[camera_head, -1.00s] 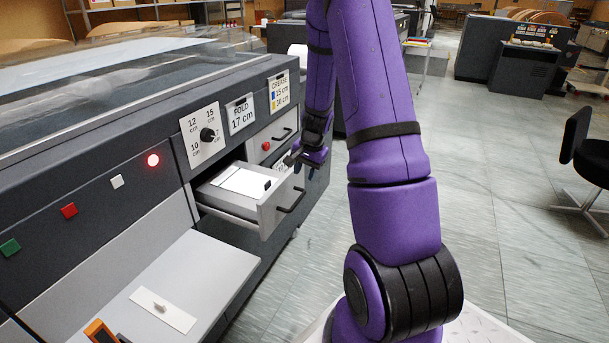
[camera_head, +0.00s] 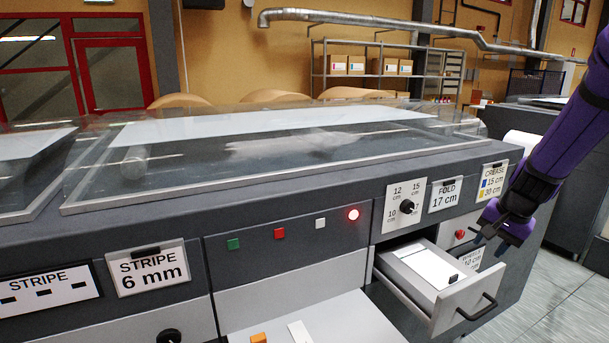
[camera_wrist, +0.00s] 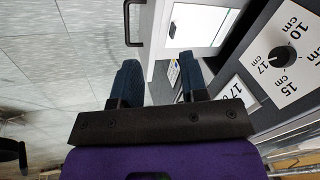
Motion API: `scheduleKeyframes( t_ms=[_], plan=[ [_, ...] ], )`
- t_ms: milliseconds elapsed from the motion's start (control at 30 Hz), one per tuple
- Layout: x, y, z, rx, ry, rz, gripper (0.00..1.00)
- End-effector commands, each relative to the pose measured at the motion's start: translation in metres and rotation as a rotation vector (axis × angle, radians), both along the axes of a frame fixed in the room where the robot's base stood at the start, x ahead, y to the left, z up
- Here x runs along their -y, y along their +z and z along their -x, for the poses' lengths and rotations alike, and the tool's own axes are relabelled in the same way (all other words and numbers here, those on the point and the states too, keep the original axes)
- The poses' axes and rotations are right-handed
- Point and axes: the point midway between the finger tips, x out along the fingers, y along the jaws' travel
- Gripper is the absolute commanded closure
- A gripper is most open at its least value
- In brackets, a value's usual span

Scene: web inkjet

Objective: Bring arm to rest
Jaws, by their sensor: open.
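My gripper (camera_head: 488,240) is at the end of my purple arm (camera_head: 562,140), on the right in the head view. It hangs in front of the grey machine front, just right of and above an open drawer (camera_head: 456,308). In the wrist view its two dark fingers (camera_wrist: 160,85) are apart with nothing between them. The drawer, with white sheets (camera_head: 425,268) inside and a black handle, lies beyond the fingertips in the wrist view. My gripper appears apart from the drawer. The rest of my arm runs out of the head view at the right.
The machine carries a dial panel (camera_head: 404,205), a FOLD card (camera_head: 446,195), a CREASE card (camera_head: 493,182) and a lit red lamp (camera_head: 353,214). A pale shelf (camera_head: 345,325) juts out left of the drawer. Open tiled floor (camera_head: 548,318) lies at the right.

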Motion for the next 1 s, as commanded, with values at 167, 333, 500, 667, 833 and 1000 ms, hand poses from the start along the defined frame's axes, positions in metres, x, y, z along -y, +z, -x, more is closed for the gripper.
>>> scheduleKeyframes(
  t_ms=[167,333,500,667,833,1000],
  plan=[
    [-0.044,0.054,0.021,0.050,0.154,0.042,0.60],
    [-0.080,0.094,0.051,0.086,0.294,0.088,0.60],
    [-0.112,0.127,0.086,0.122,0.426,0.143,0.60],
    [-0.136,0.150,0.124,0.153,0.543,0.204,0.60],
    [-0.154,0.168,0.167,0.184,0.658,0.276,0.60],
    [-0.165,0.177,0.204,0.209,0.746,0.343,0.60]
  ],
)
